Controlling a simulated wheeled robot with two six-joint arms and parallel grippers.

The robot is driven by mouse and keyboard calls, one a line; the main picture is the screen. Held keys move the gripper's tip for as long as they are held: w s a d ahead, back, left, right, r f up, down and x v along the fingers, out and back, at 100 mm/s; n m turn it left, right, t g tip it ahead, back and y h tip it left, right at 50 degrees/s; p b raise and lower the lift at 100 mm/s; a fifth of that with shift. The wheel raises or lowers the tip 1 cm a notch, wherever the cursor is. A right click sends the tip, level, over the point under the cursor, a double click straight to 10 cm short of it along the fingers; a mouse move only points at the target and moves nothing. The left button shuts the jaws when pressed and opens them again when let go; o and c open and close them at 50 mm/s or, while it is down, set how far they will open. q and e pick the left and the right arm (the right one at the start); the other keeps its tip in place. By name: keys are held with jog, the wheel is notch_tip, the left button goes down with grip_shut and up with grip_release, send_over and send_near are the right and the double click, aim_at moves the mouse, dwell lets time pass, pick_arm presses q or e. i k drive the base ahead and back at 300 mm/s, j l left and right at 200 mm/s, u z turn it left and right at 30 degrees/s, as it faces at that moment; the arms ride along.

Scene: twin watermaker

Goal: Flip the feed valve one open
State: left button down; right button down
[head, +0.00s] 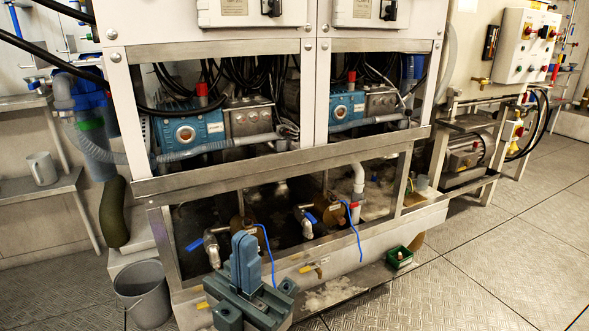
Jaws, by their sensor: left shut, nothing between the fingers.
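A valve with a blue lever (194,245) sits on a grey elbow pipe at the lower left of the frame. A second blue-lever valve (311,217) sits further right. Labels are too small to read, so I cannot tell which is feed valve one. My left gripper (243,240) is at the bottom centre, its fingers together, pointing up in the picture, and empty. Its fingertips appear just right of the left blue lever, with a visible gap to it. The gripper hides part of the lower frame. My right gripper is not in view.
Yellow-handled valves (308,268) are low at the front. Blue hoses (268,250) hang near my left gripper. A grey bucket (145,293) stands on the floor at left. A small green tray (400,257) lies on the right. Metal frame bars (290,166) cross above the valves.

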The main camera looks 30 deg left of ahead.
aim_at(190, 248)
jog(key=k+j, duration=0.1)
jog(key=j, duration=1.75)
jog(key=k+j, duration=0.15)
jog(key=j, duration=0.75)
jog(key=k+j, duration=0.1)
jog(key=j, duration=1.75)
jog(key=k+j, duration=0.15)
jog(key=j, duration=1.7)
jog(key=k, duration=0.05)
